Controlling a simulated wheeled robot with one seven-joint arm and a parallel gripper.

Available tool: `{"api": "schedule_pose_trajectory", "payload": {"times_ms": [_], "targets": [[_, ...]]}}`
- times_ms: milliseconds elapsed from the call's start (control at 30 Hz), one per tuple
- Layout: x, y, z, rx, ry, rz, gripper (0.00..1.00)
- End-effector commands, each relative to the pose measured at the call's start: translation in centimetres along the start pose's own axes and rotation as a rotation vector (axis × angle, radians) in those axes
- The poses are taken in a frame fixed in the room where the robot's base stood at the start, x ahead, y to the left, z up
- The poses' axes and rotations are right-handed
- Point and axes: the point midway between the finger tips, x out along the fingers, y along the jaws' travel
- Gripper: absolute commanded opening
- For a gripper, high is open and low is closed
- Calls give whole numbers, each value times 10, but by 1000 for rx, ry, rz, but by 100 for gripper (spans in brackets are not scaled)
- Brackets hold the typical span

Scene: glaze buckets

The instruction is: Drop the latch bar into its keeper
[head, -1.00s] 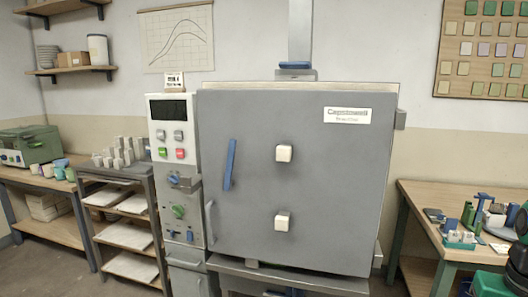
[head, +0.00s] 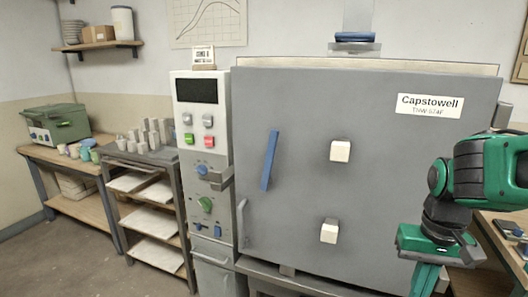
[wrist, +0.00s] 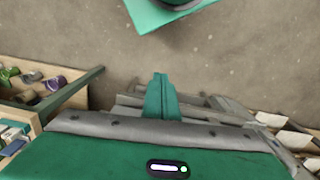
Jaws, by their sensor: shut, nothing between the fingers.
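The latch bar (head: 269,160) is a blue bar on the left part of the grey kiln door (head: 390,210). It stands nearly upright, its top leaning slightly right. A grey bracket (head: 220,178), which looks like the keeper, juts from the right side of the control panel, left of the bar and apart from it. My gripper (head: 424,284) is shut and empty at the lower right of the head view, well to the right of the bar. Its green fingers (wrist: 160,98) are together in the wrist view, where neither bar nor keeper can be made out.
Two pale blocks (head: 340,151) stick out from the door. A grey handle (head: 243,222) is at its lower left edge. The control panel (head: 197,120) has knobs and buttons. A shelf rack (head: 147,215) stands left; a table (head: 505,245) is at right. Floor at lower left is clear.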

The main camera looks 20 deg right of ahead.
Motion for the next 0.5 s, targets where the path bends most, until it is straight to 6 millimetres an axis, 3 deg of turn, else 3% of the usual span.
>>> {"api": "schedule_pose_trajectory", "payload": {"times_ms": [233,300,367,500], "targets": [[0,-1,-1,-1,2,0,0],[-11,1,0,-4,31,-13,0],[-22,-9,-16,-7,64,-25,0],[-73,-72,-83,-25,204,-99,0]]}}
